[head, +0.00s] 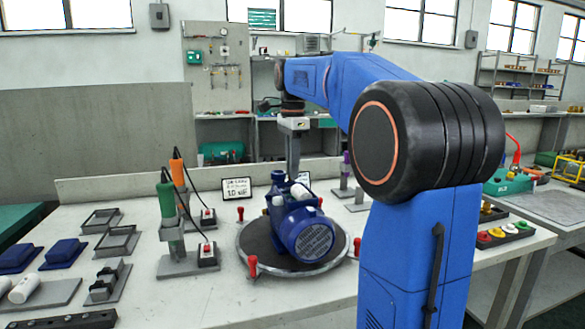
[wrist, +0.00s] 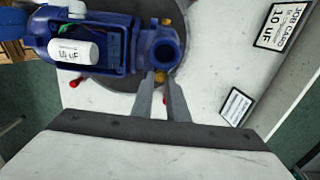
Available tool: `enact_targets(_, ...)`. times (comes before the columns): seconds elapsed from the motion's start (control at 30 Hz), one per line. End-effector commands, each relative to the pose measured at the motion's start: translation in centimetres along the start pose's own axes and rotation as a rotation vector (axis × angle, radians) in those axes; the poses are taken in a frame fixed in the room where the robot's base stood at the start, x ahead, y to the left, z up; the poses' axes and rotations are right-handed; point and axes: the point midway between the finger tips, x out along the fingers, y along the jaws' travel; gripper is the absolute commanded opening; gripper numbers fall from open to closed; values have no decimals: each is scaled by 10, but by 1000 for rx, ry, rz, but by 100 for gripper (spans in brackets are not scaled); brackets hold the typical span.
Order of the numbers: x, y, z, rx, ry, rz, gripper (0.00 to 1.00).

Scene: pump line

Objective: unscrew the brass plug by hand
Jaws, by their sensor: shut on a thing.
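The blue pump (head: 305,232) lies on a dark round turntable (head: 250,258) on the white bench. In the wrist view its body (wrist: 110,22) is at the upper left, with a round open port to the right. The small brass plug (wrist: 160,77) shows just below that port, between my fingertips. My gripper (wrist: 160,82) is shut on it, with one finger on each side. In the head view my gripper (head: 293,172) points down behind the pump; its fingertips and the plug are hidden there.
A white capacitor (wrist: 75,51) sits in the pump's open box. Red clamps (head: 252,266) stand around the turntable. Green (head: 167,200) and orange (head: 177,167) upright tools stand left. A job card (head: 236,188) reading 10 uF stands behind. Trays (head: 118,241) lie far left.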

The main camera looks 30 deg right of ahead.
Motion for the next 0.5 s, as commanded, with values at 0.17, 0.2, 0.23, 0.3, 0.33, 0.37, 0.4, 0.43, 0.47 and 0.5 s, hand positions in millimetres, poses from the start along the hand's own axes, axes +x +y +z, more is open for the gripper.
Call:
enact_targets(0.17,0,0,0,-142,-1,3,0)
enact_targets(0.2,0,0,0,-162,-1,3,0)
enact_targets(0.23,0,0,0,-174,-1,3,0)
enact_targets(0.3,0,0,0,-188,-1,3,0)
enact_targets(0.33,0,0,0,-190,-1,3,0)
enact_targets(0.37,0,0,0,-190,-1,3,0)
enact_targets(0.4,0,0,0,-189,-1,3,0)
enact_targets(0.43,0,0,0,-189,-1,3,0)
enact_targets(0.47,0,0,0,-189,-1,3,0)
enact_targets(0.5,0,0,0,-189,-1,3,0)
